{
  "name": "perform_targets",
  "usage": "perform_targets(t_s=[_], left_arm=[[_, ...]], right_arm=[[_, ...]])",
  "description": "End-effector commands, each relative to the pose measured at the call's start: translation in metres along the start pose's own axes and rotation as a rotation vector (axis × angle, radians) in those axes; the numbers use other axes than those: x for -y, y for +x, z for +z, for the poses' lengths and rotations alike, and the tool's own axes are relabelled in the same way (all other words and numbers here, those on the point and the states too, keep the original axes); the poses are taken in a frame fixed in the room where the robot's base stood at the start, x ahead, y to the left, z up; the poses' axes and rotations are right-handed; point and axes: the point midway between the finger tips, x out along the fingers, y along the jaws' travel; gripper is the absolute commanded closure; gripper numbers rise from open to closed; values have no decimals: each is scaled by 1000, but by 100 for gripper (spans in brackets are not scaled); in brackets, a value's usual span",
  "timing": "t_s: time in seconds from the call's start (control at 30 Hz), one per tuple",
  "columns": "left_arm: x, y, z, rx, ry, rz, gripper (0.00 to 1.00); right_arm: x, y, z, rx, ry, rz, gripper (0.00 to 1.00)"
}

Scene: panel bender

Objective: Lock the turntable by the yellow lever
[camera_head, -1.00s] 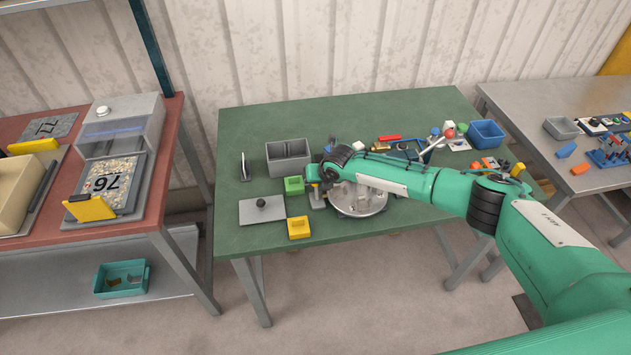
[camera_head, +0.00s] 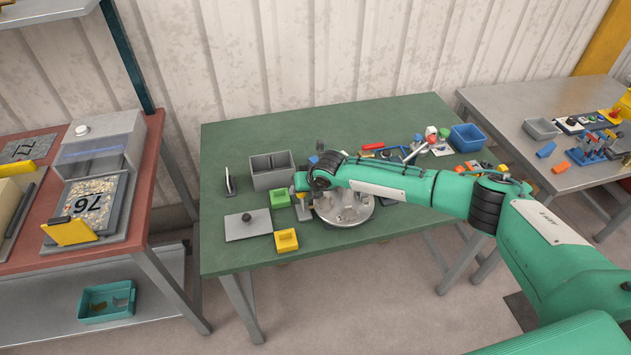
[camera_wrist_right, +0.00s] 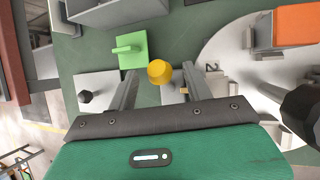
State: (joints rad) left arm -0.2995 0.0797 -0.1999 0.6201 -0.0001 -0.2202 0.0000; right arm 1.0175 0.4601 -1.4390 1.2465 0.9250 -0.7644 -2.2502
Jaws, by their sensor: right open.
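The turntable (camera_head: 352,212) is a round light-grey disc on the green table, partly covered by my right arm. In the right wrist view its pale disc (camera_wrist_right: 222,72) fills the right side. The yellow lever's round knob (camera_wrist_right: 160,72) shows in the right wrist view between the fingers of my right gripper (camera_wrist_right: 160,84), left of the disc. The gripper is open, with a finger on each side of the knob. I cannot tell whether either finger touches it. In the head view my right gripper (camera_head: 303,203) is at the turntable's left edge. My left gripper is not in view.
Left of the turntable are a green block (camera_head: 280,198), a yellow block (camera_head: 286,240), a grey plate with a black knob (camera_head: 248,226) and a grey divided bin (camera_head: 270,170). Several parts and a blue bin (camera_head: 467,138) lie at the right.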

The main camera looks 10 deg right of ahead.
Motion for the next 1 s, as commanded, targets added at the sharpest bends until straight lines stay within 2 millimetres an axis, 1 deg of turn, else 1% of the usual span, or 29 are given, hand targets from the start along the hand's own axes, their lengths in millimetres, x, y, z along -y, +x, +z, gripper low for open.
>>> perform_targets(t_s=[0.03,0.4,0.6,0.77,1.0], left_arm=[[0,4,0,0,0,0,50],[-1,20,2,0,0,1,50],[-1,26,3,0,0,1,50],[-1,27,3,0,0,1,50],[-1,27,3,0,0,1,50]], right_arm=[[2,-7,0,2,-2,1,49],[2,-68,0,3,-1,1,49],[1,-94,0,1,0,0,49],[1,-104,0,1,0,-1,49],[1,-106,1,0,0,-1,49]])
